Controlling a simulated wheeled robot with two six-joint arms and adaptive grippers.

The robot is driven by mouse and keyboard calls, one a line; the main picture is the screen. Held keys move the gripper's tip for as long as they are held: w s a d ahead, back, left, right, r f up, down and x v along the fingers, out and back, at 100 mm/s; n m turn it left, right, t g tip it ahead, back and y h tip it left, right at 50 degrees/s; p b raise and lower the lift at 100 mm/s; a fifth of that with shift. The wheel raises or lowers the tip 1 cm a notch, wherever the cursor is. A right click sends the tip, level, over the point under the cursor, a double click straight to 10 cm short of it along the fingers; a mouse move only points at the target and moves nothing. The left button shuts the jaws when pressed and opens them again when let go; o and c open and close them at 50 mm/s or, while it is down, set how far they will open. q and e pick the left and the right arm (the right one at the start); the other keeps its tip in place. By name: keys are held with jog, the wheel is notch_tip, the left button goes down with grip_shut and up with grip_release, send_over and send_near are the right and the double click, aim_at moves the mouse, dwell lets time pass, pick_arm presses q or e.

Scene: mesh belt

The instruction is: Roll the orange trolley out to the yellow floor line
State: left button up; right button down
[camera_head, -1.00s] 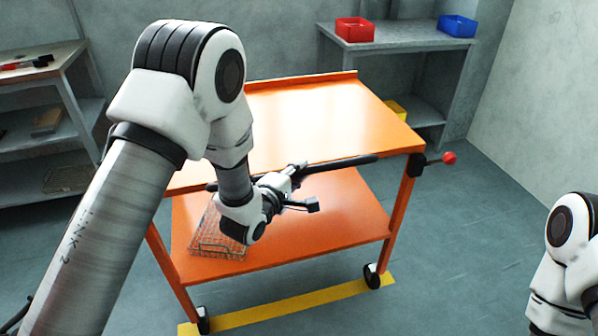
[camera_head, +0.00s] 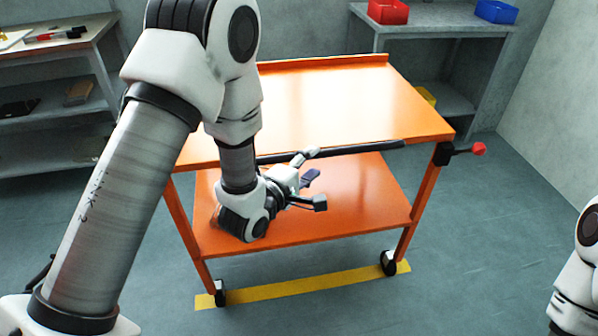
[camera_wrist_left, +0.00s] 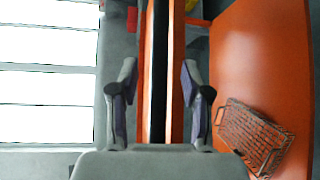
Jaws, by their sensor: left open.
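The orange trolley (camera_head: 330,95) stands upright in front of me. Its two near wheels (camera_head: 389,263) rest at the yellow floor line (camera_head: 310,284). A black handle bar (camera_head: 365,149) runs along its near side, below the top. My left gripper (camera_head: 311,166) is at this bar, open. In the left wrist view the fingers of the left gripper (camera_wrist_left: 158,85) stand apart on both sides of the black bar (camera_wrist_left: 158,60), with gaps showing. The far wheels are hidden. Of my right arm only a link shows at the right edge; its gripper is out of view.
A wire basket (camera_wrist_left: 255,135) lies on the trolley's lower shelf. A red-knobbed lever (camera_head: 478,149) sticks out at the trolley's right. A grey rack with a red bin (camera_head: 388,11) and a blue bin (camera_head: 496,11) stands behind. Shelving is at left. The floor at right is clear.

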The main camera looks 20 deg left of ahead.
pick_arm(q)
jog(key=v, duration=0.6)
jog(key=shift+f, duration=0.1)
jog(key=s+a+f+m+g+y+p, duration=0.1)
jog(key=s+f+m+g+p, duration=0.3)
jog(key=s+f+m+g, duration=0.4)
jog(key=s+a+f+m+g+y+p, duration=0.2)
jog(key=s+f+m+g+p, duration=0.2)
jog(key=s+f+m+g, duration=0.4)
jog(key=s+f+m, duration=0.1)
jog(key=s+f, duration=0.5)
jog(key=s, duration=0.4)
jog(key=shift+s+a, duration=0.2)
jog(key=shift+s, duration=0.05)
